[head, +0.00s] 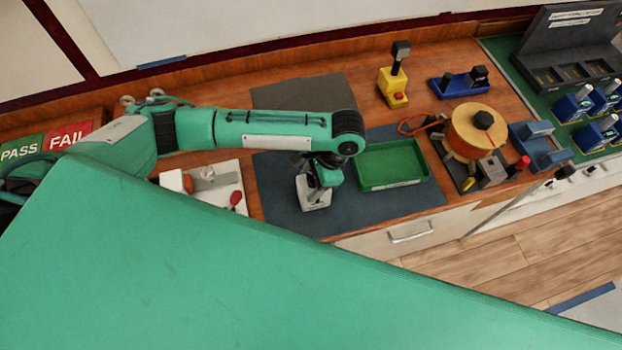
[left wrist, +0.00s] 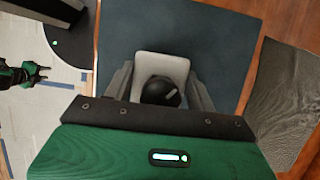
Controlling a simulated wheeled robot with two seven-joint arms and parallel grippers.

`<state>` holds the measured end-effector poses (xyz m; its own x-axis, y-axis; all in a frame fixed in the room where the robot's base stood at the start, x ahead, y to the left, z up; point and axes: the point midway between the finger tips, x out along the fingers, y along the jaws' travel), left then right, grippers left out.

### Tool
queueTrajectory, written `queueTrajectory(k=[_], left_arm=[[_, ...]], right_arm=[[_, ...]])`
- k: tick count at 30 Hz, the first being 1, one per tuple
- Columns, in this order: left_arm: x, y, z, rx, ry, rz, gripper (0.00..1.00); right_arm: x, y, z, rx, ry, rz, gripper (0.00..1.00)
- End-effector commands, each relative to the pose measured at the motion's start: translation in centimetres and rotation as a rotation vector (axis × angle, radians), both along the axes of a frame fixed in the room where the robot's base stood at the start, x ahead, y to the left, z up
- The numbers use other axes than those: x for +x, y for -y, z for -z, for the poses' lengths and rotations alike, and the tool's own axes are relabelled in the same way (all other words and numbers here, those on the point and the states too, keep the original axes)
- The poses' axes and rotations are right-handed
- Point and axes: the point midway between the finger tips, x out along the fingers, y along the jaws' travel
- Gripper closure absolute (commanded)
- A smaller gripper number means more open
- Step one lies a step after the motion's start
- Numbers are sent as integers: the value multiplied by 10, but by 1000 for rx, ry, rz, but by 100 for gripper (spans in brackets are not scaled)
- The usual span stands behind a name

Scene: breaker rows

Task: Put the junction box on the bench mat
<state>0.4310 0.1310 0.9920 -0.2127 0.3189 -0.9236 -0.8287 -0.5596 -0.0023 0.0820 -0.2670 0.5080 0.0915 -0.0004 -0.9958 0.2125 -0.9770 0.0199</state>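The junction box looks like a small pale box (head: 314,194) with a dark round knob on top. It is over the dark blue bench mat (head: 285,213), left of the green tray. My left gripper (head: 318,180) reaches down on it from above. In the left wrist view the pale box (left wrist: 162,64) sits between the two grey fingers (left wrist: 160,92), which press close on both sides. Whether its underside touches the mat (left wrist: 220,35) is hard to tell. My right gripper (left wrist: 38,74) shows small at the left of the left wrist view, over the floor, its fingers apart and empty.
A green tray (head: 391,166) stands on the mat's right part. Beyond it is an orange cable reel (head: 474,132). A yellow box with a lever (head: 393,88) stands behind. A white board (head: 222,186) lies left of the mat. A dark grey sheet (head: 300,93) lies behind the mat.

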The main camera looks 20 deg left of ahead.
Motion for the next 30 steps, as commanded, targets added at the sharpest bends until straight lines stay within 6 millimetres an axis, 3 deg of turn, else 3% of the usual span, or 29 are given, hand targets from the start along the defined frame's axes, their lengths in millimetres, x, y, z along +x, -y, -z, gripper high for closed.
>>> queueTrajectory(k=[1, 3, 15, 22, 30], left_arm=[[0, 0, 0, 0, 0, 0, 36], [0, 0, 0, 0, 0, 0, 22], [1, 2, -6, -2, 1, 1, 22], [11, 17, -45, -4, 5, 4, 22], [20, 29, -84, -1, 4, 2, 22]], right_arm=[[0, -1, 0, 1, 0, 0, 64], [0, -2, 0, 2, 0, 0, 64], [0, -8, 4, 8, 0, -1, 64], [0, -7, 19, 8, -1, -1, 64], [0, -3, 20, 3, -1, -1, 64]])
